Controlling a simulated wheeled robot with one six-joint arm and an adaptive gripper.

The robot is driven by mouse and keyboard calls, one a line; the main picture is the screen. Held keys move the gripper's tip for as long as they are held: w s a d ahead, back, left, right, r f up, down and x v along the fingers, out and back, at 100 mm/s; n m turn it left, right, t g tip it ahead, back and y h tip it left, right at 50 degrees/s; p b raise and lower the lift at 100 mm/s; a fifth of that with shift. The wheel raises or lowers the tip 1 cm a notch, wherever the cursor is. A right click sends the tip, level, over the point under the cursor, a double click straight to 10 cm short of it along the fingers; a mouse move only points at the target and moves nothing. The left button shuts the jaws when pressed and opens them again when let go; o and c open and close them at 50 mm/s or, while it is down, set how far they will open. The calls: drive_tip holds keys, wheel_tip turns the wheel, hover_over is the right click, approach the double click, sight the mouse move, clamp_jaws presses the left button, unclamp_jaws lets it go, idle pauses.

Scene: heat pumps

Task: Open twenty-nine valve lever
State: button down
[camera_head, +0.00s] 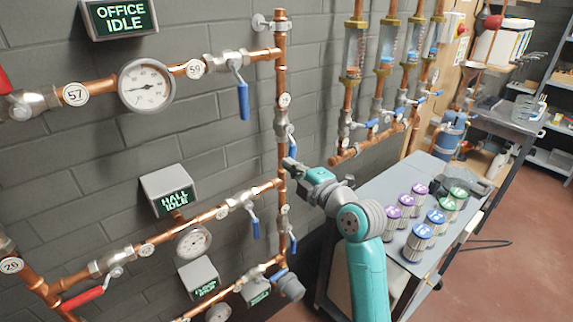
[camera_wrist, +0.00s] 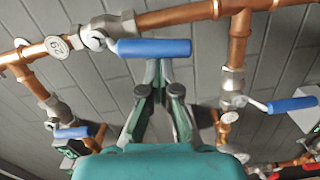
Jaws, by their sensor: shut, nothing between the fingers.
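The round white tag reading 29 (camera_wrist: 57,46) is on a copper pipe in the wrist view. Beside it is a metal valve (camera_wrist: 108,31) with a blue lever (camera_wrist: 155,47), which lies roughly along the pipe. My gripper (camera_wrist: 158,66) is shut and empty, its fingertips close below the lever's middle; I cannot tell whether they touch it. In the head view my gripper (camera_head: 290,164) is at the vertical copper pipe, just below what looks like the same blue lever (camera_head: 291,138). The tag there is too small to read.
Other blue levers are close by, at the upper branch (camera_head: 243,100), the lower branch (camera_head: 255,227) and right in the wrist view (camera_wrist: 293,104). A gauge (camera_head: 146,85) sits on the upper pipe. A table with several colored-lid jars (camera_head: 412,243) stands at right. Floor beyond is clear.

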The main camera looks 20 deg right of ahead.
drive_tip(key=shift+w+d+f+n, duration=0.2)
drive_tip(key=shift+d+f+n, duration=0.1)
drive_tip(key=shift+d, duration=0.4)
idle(0.4)
